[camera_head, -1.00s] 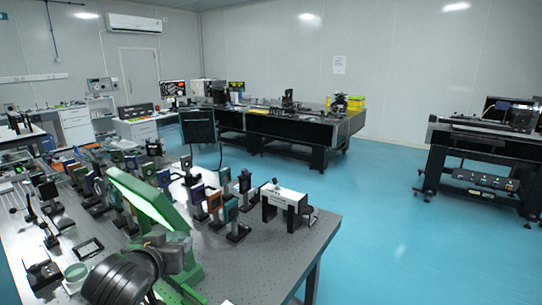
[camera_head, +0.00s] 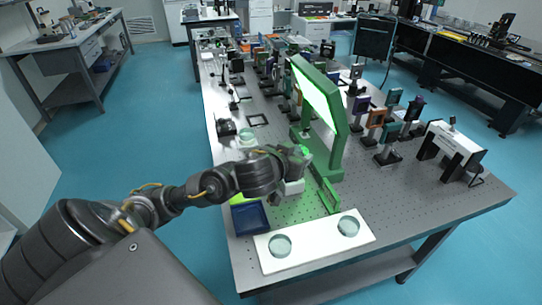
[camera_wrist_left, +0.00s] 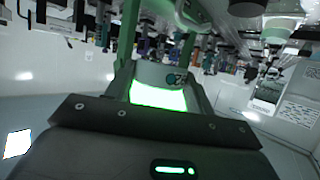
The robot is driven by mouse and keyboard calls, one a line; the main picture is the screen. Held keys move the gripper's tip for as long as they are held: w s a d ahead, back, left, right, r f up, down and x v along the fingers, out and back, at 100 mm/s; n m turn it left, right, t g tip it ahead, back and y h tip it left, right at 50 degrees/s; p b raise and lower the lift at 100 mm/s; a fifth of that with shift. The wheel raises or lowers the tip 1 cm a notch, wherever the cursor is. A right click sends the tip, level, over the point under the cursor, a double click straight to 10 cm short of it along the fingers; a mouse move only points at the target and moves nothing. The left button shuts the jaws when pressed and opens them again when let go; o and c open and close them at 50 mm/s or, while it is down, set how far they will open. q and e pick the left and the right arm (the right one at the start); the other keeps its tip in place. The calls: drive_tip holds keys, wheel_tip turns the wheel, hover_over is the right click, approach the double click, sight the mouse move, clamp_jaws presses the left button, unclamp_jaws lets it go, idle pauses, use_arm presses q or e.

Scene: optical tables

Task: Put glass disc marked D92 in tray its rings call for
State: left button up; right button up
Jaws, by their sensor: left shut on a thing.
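My left gripper (camera_head: 302,158) is in front of the green-framed light panel (camera_head: 318,95), low near its foot. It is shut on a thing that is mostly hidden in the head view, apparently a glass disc. In the left wrist view a bright green-lit patch (camera_wrist_left: 158,97) shows between the jaws, with a small dark mark above it that I cannot read for sure. A blue tray (camera_head: 250,218) stands at the near left table edge. A yellow-green tray (camera_head: 240,198) is behind it, partly hidden by my arm. My right gripper is not in view.
A white board (camera_head: 312,245) at the table's front holds two glass discs (camera_head: 280,245). Another round glass piece (camera_head: 247,136) stands behind my arm. A low green rail (camera_head: 328,192) is right of my gripper. Optic mounts (camera_head: 387,148) and a white-topped stand (camera_head: 452,142) stand to the right.

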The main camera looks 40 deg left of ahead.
use_arm(q)
drive_tip(key=s+a+f+n+y, duration=0.1)
drive_tip(key=s+a+f, duration=0.15)
drive_tip(key=a, duration=0.45)
drive_tip(key=s+a+f+n+y, duration=0.1)
drive_tip(key=s+a, duration=0.3)
drive_tip(key=a, duration=0.2)
drive_tip(key=r, duration=0.4)
drive_tip(key=shift+s+a+r, duration=0.1)
drive_tip(key=shift+a, duration=0.2)
idle(0.3)
